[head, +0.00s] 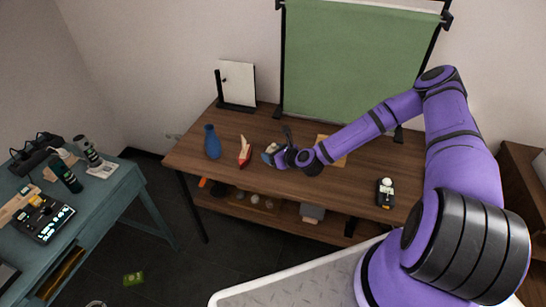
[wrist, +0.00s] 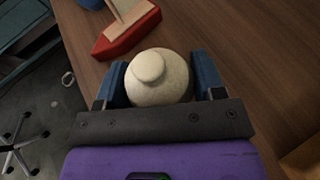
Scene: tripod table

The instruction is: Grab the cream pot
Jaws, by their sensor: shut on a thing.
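The cream pot (wrist: 168,86) is a round, pale vessel with a knobbed lid, seen from above in the wrist view. It sits between the two blue fingers of my gripper (wrist: 162,84), which is shut on it. In the head view my gripper (head: 272,152) is over the wooden table (head: 222,186), left of its middle. The pot (head: 271,148) shows there only as a small pale patch, largely hidden by the gripper. I cannot tell whether it touches the tabletop.
A red toy boat (head: 244,155) with a pale sail stands just left of the gripper, also in the wrist view (wrist: 128,32). A blue vase (head: 212,142) is further left. A small black device (head: 385,192) stands at the right. The tabletop between is mostly clear.

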